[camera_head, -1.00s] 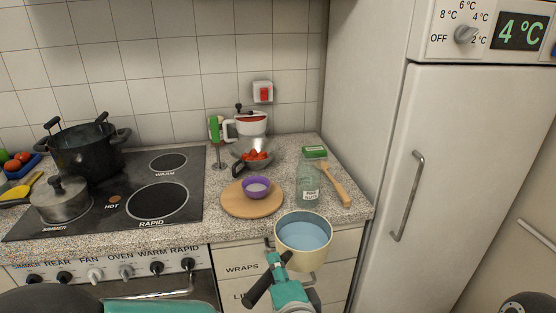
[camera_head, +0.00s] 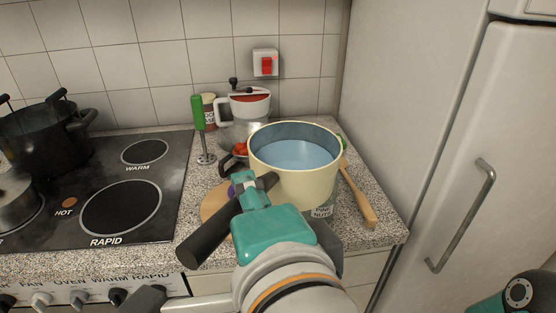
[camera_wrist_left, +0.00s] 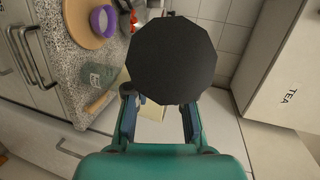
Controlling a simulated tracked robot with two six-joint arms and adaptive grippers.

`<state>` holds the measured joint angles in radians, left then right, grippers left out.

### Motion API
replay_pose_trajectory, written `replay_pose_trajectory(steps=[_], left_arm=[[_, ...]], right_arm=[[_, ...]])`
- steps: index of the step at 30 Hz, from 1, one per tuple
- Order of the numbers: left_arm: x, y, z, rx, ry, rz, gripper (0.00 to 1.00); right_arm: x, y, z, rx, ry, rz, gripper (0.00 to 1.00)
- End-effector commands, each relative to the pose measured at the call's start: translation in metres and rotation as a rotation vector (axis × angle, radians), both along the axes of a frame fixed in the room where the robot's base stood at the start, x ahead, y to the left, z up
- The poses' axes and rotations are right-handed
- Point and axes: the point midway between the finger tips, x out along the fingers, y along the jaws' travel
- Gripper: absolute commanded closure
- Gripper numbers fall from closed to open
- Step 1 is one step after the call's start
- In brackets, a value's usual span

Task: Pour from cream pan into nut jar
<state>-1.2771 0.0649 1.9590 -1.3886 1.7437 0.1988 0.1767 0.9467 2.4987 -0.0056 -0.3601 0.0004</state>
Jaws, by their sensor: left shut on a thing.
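The cream pan (camera_head: 300,178) holds pale blue liquid and is upright, above the counter's front right part. My left gripper (camera_head: 256,188) is shut on its dark handle. In the left wrist view the black handle end (camera_wrist_left: 170,60) fills the middle and hides most of the pan. The nut jar is mostly hidden behind the pan in the head view; only its labelled lower part (camera_head: 322,211) shows below the pan. In the left wrist view the clear glass jar (camera_wrist_left: 97,75) stands on the counter, apart from the pan.
A round wooden board (camera_head: 212,203) with a purple bowl (camera_wrist_left: 102,20) is left of the jar. A wooden-handled brush (camera_head: 358,195) lies to the right. A green hand blender (camera_head: 199,115) and a red-filled white container (camera_head: 250,104) stand behind. The fridge (camera_head: 440,120) bounds the right.

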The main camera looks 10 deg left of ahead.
Motion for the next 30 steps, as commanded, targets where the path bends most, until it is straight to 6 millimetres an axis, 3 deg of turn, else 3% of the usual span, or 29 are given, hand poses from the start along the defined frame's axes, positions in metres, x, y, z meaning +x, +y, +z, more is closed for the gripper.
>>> replay_pose_trajectory(steps=[8,30], left_arm=[[0.010,-0.005,0.020,0.014,0.048,-0.008,1.00],[0.050,-0.018,0.063,0.093,0.313,-0.011,1.00]], right_arm=[[0.000,0.000,0.030,0.000,0.001,0.000,0.51],[0.000,0.000,0.137,0.000,0.000,0.000,0.51]])
